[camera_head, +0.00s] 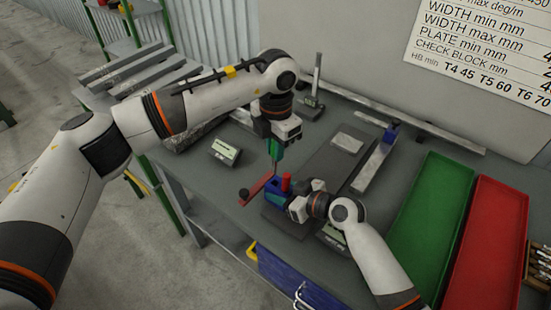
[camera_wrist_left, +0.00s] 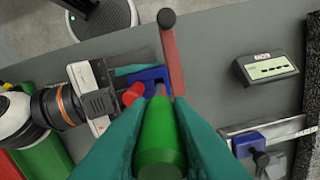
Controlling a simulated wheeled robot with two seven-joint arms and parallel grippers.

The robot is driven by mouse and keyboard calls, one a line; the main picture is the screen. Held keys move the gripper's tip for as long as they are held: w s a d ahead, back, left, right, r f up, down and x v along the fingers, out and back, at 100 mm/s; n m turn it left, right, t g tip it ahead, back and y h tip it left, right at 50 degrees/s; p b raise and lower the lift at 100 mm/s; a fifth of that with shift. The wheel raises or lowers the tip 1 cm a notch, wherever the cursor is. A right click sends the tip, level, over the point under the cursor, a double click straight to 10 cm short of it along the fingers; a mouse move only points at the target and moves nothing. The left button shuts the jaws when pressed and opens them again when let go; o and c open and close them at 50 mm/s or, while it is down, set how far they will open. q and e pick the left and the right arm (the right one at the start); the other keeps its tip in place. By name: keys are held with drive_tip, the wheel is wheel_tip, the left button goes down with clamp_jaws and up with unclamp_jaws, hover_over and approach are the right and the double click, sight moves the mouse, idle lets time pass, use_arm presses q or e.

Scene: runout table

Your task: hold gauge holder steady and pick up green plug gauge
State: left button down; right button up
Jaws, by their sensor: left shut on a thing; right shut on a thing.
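The green plug gauge (camera_wrist_left: 160,140) is between the teal fingers of my left gripper (camera_head: 275,146), which is shut on it. In the head view the gripper is above the blue gauge holder (camera_head: 274,188), pointing down. Whether the gauge's lower end is clear of the holder is hard to tell. The holder also shows in the left wrist view (camera_wrist_left: 151,76). A red plug gauge (camera_head: 286,181) stands upright in it. My right gripper (camera_head: 292,205) is shut on the holder from the right side; its fingertips are largely hidden in the head view.
A red bar with a black knob (camera_head: 258,187) lies left of the holder. A digital display box (camera_head: 225,152) sits farther left. A dark plate (camera_head: 325,160) lies behind the holder. Green (camera_head: 428,205) and red (camera_head: 486,240) trays are at right.

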use_arm(q)
drive_tip(key=shift+r, duration=0.25)
use_arm(e)
drive_tip(key=o, duration=1.1)
drive_tip(key=shift+o, duration=0.2)
